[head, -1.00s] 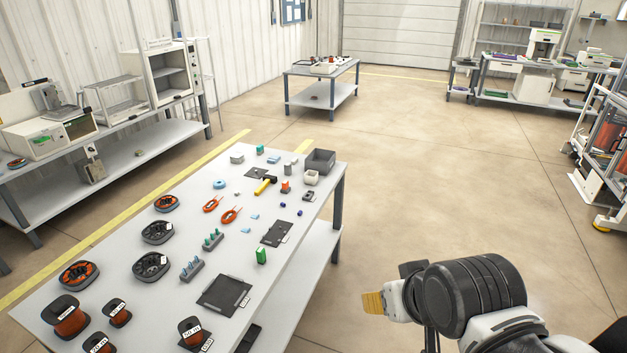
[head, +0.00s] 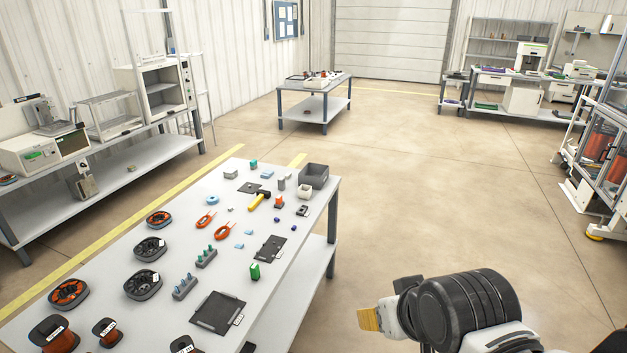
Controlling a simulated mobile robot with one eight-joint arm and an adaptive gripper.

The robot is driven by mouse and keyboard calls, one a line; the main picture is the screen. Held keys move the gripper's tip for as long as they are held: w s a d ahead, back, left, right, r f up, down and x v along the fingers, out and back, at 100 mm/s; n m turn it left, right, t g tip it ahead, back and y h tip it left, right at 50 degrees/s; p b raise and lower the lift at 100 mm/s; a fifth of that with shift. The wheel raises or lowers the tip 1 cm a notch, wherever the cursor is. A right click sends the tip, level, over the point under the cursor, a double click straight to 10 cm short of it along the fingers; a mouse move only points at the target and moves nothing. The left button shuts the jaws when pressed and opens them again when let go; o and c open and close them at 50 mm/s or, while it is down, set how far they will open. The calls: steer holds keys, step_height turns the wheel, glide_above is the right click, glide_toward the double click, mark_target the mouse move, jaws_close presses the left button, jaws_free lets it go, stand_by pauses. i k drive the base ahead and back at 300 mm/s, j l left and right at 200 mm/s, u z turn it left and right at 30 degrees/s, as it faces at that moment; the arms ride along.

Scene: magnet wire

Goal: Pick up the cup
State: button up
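No cup can be told for certain at this size. A small white, cup-like object (head: 304,191) stands near the far right corner of the workbench (head: 185,212), just in front of a dark grey open bin; it may be the cup. My gripper (head: 370,319) is at the lower right of the head view, over the floor to the right of the bench and well apart from the objects on it. Only a yellowish finger-like tip shows clearly, so its opening is hidden.
The bench holds the grey bin (head: 314,175), a yellow-handled hammer (head: 260,201), orange-handled tools (head: 225,231), wire spools (head: 69,292), dark trays (head: 218,312) and several small parts. Open floor (head: 430,190) lies right of the bench. A wheeled rack (head: 597,150) stands at the right.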

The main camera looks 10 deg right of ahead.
mark_target(305, 192)
steer(key=i+l+z, duration=0.15)
steer(key=i+z, duration=0.2)
steer(key=i, duration=0.9)
